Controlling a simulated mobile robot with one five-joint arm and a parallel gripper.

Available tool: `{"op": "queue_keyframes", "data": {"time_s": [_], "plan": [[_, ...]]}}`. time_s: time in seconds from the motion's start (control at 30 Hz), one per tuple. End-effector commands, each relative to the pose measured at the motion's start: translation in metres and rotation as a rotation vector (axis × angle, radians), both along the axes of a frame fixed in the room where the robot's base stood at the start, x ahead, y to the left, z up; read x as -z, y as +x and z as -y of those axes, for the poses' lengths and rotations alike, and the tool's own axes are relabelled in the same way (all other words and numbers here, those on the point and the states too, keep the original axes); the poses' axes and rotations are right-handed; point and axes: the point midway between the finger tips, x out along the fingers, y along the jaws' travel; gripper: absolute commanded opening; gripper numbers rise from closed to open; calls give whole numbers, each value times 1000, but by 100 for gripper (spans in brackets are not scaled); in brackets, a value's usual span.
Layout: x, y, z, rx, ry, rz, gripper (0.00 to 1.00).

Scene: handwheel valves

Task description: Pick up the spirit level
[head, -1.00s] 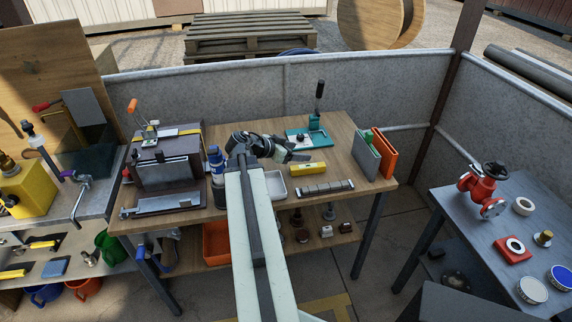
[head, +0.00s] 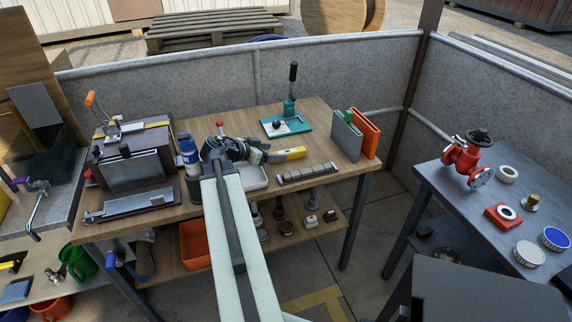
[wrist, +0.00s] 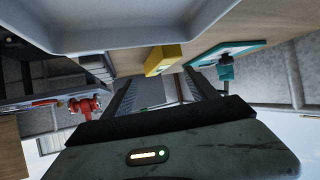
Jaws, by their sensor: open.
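The spirit level is a short yellow bar (head: 290,153) lying on the wooden workbench, right of a pale tray. It also shows in the wrist view (wrist: 163,59), above and between my finger tips. My gripper (head: 264,156) is open and empty, just left of the level in the head view, and overlaps its left end. In the wrist view, the two dark fingers (wrist: 160,88) stand apart with nothing between them. Whether a finger touches the level I cannot tell.
The pale tray (head: 254,183) sits under my gripper. A grey slotted bar (head: 307,173) lies in front of the level. A teal tool with an upright lever (head: 287,124) stands behind.

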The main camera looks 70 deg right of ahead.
Motion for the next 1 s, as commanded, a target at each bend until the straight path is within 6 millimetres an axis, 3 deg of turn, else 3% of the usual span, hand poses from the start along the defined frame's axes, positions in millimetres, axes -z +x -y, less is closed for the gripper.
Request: {"op": "queue_keyframes", "data": {"time_s": [0.23,0.5,0.73,0.9,0.97,1.0], "plan": [[6,-5,11,0,1,0,67],[30,-24,48,0,0,-1,67],[28,-26,50,-4,0,0,67],[28,-26,49,-4,0,0,20],[28,-25,49,-4,0,0,3],[28,-25,49,-4,1,0,0]]}}
